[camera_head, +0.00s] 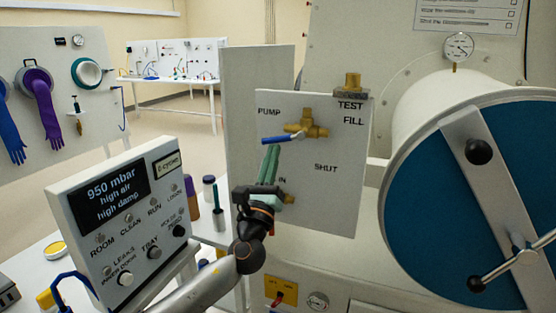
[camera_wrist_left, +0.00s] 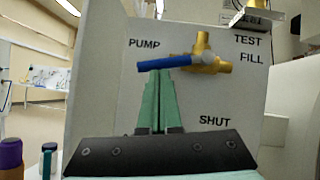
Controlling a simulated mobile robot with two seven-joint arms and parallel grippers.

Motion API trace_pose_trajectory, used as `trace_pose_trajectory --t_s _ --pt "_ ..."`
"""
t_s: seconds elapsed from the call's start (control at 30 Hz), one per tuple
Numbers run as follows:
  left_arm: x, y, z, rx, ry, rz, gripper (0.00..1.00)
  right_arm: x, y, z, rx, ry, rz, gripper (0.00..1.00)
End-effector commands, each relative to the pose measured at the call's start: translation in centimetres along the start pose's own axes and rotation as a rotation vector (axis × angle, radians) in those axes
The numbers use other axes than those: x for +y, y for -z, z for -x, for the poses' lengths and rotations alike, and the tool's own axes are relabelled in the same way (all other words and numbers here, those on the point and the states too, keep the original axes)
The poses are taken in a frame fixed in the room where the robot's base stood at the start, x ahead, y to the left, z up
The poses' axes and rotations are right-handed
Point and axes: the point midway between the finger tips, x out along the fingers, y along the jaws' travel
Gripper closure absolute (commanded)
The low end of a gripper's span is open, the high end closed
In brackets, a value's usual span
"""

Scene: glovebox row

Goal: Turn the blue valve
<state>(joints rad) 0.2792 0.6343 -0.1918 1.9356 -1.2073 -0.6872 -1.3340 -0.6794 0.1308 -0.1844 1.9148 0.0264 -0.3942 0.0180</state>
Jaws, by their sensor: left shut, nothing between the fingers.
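The valve has a blue lever handle (camera_head: 283,138) on a brass body (camera_head: 308,129), mounted on a white panel (camera_head: 330,205) marked PUMP, TEST, FILL, SHUT and IN. The lever points left, nearly level, just under the word PUMP. In the left wrist view the blue lever (camera_wrist_left: 165,62) also points left from the brass body (camera_wrist_left: 207,58). My left gripper (camera_head: 271,150) has green fingers, shut and empty. Its fingertips (camera_wrist_left: 158,74) are just below the lever; I cannot tell whether they touch it. My right gripper is not in view.
A control box (camera_head: 115,220) reading 950 mbar stands at the left. A large round blue door (camera_head: 440,200) with a bar handle is at the right. Bottles (camera_head: 218,212) stand behind my left arm. A brass fitting (camera_head: 351,85) tops the panel.

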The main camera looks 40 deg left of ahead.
Motion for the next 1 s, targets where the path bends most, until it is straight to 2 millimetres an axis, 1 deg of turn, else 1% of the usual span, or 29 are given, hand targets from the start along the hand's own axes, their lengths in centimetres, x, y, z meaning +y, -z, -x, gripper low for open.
trace_pose_trajectory --t_s 0.2,0.4,1.0 --pt "0.4 -0.9 -0.6 -0.002 0.076 -0.116 1.00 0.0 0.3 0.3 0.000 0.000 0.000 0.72" --pt "0.6 -1.2 -0.8 -0.001 0.116 -0.174 1.00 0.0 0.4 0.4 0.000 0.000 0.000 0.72" --pt "0.6 -1.3 -0.9 0.000 0.134 -0.201 1.00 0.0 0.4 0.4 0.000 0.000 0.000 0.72"
